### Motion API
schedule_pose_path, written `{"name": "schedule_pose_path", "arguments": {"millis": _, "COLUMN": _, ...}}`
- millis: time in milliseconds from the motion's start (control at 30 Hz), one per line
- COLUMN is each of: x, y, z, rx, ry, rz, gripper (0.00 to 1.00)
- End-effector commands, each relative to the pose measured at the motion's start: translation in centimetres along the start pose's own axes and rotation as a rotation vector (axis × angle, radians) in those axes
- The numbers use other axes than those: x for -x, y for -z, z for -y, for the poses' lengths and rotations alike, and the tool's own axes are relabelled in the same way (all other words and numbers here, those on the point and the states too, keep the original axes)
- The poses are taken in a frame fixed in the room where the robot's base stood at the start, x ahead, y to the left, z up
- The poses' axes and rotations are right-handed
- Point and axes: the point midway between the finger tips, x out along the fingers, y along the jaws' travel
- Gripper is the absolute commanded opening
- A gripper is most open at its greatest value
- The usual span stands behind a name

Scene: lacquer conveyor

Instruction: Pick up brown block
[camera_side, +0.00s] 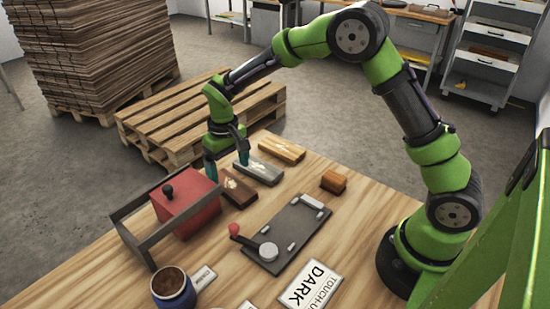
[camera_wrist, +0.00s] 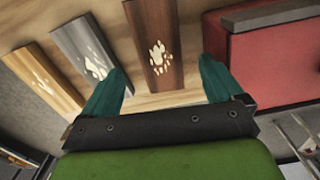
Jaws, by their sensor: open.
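A dark brown block (camera_side: 236,189) with pale marks on its top lies flat on the wooden table. In the wrist view the brown block (camera_wrist: 154,35) lies ahead of and between the fingertips. My gripper (camera_side: 227,167) is open and empty, with teal fingers pointing down, one on either side above the brown block. In the side view my gripper partly hides the brown block. Contact with the table cannot be told.
A grey block (camera_side: 259,171) and a light wood block (camera_side: 281,150) lie behind the brown one. A red box (camera_side: 186,210) in a grey frame stands close left. A dark plate (camera_side: 287,233) with a lever lies in front.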

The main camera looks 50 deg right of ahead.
Motion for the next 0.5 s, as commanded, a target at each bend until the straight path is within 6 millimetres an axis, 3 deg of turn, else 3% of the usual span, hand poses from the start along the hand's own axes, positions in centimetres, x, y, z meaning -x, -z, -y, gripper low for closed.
{"name": "schedule_pose_path", "arguments": {"millis": 300, "x": -4.1, "y": -0.2, "z": -0.1, "rx": 0.0, "ry": -0.001, "rz": 0.003, "gripper": 0.94}}
{"name": "schedule_pose_path", "arguments": {"millis": 500, "x": -5.3, "y": -0.1, "z": 0.0, "rx": -0.001, "ry": 0.001, "rz": 0.0, "gripper": 0.94}}
